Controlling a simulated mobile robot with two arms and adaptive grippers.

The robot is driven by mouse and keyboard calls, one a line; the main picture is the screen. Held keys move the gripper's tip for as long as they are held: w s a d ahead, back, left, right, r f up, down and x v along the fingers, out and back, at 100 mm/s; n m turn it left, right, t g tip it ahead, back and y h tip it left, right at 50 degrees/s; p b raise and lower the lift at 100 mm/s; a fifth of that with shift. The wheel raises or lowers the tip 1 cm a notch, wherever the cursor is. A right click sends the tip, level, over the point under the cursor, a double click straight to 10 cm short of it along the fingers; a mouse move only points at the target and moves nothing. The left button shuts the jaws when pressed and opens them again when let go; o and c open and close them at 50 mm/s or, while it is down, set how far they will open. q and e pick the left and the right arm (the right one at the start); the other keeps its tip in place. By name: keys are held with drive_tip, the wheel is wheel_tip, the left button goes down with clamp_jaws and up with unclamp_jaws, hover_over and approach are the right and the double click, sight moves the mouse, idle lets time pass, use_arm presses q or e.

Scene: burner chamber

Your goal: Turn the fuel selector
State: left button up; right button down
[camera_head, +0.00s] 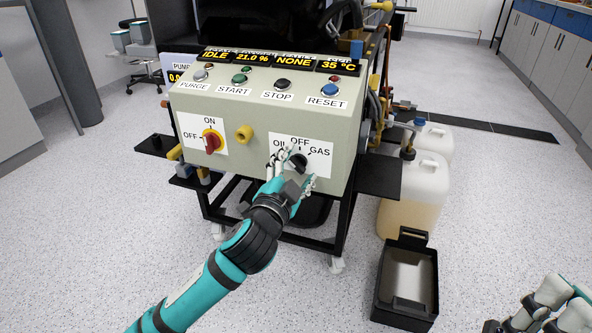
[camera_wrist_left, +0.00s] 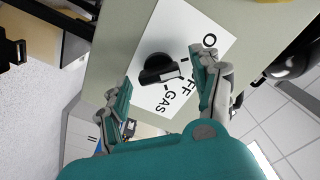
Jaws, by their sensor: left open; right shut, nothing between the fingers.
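The fuel selector (camera_head: 299,161) is a black knob on a white plate marked OIL, OFF and GAS, at the lower right of the panel front. In the left wrist view the knob (camera_wrist_left: 157,68) shows whole, and its bar points roughly toward the OFF mark. My left gripper (camera_head: 292,172) is open in front of the plate and partly hides the knob in the head view. In the wrist view its fingers stand on either side of the knob, with gaps; contact is not visible. My right gripper (camera_head: 541,305) is shut and empty at the lower right, far from the panel.
A red ON/OFF switch (camera_head: 211,141) and a yellow knob (camera_head: 244,133) sit left of the selector. Buttons, including RESET (camera_head: 330,90), line the sloped top. A black side shelf (camera_head: 378,180), a canister (camera_head: 414,190) and a black bin (camera_head: 405,285) stand to the right.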

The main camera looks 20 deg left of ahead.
use_arm(q)
drive_tip(key=shift+c, duration=0.2)
drive_tip(key=c, duration=1.1)
